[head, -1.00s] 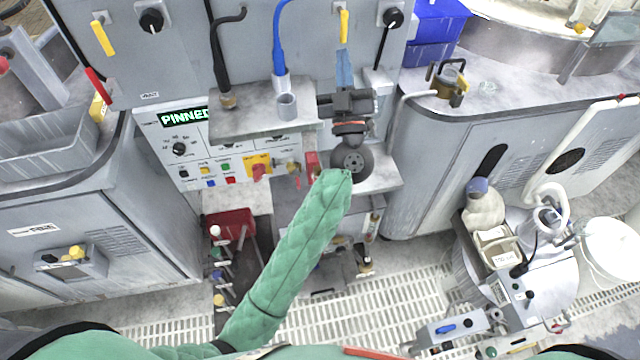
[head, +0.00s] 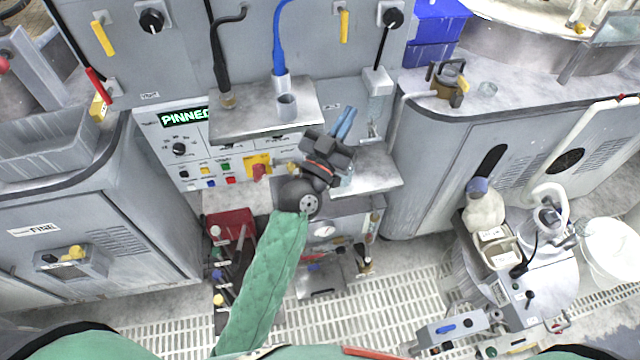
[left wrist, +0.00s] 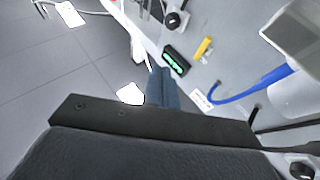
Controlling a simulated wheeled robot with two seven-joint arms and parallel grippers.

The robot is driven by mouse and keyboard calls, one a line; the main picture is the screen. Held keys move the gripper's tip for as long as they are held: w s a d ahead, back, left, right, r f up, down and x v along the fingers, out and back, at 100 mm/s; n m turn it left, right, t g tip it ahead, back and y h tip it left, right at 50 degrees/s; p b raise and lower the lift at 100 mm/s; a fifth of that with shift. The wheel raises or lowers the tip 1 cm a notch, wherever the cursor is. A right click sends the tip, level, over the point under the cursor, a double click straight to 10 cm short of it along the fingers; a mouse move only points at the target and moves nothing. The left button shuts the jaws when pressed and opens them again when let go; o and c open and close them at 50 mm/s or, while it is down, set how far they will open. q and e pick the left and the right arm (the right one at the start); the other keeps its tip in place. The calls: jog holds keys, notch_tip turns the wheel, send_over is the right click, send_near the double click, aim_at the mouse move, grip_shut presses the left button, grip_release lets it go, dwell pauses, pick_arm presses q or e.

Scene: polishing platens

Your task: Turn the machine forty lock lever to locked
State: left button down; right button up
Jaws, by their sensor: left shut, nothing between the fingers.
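Two yellow levers sit on the grey back panel: a left yellow lever (head: 104,38), tilted, and a right yellow lever (head: 344,26), nearly upright. A red lever (head: 98,85) is below the left one. I cannot read which belongs to machine forty. My left gripper (head: 344,123) is shut and empty, its blue fingers tilted up and right, below the panel and apart from the levers. In the left wrist view the shut fingers (left wrist: 162,88) point toward a lit green display (left wrist: 176,62), with a yellow lever (left wrist: 203,47) beyond. My right gripper is out of view.
A steel shelf (head: 265,112) with a cup and hanging blue and black hoses is left of my gripper. The display (head: 185,117) reads PINNED above a control panel with a red switch (head: 259,171). A right counter (head: 500,105) holds a brass-coloured item.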

pick_arm(q)
jog(key=s+a+f+g+y, duration=0.1)
jog(key=s+a+f+g, duration=0.1)
jog(key=f, duration=0.5)
jog(key=s+a+f+m+g+y, duration=0.1)
jog(key=s+a+f+g, duration=0.2)
jog(key=f, duration=0.5)
jog(key=s+g, duration=0.1)
jog(key=g, duration=0.1)
jog(key=shift+s+g, duration=0.2)
jog(key=shift+g, duration=0.1)
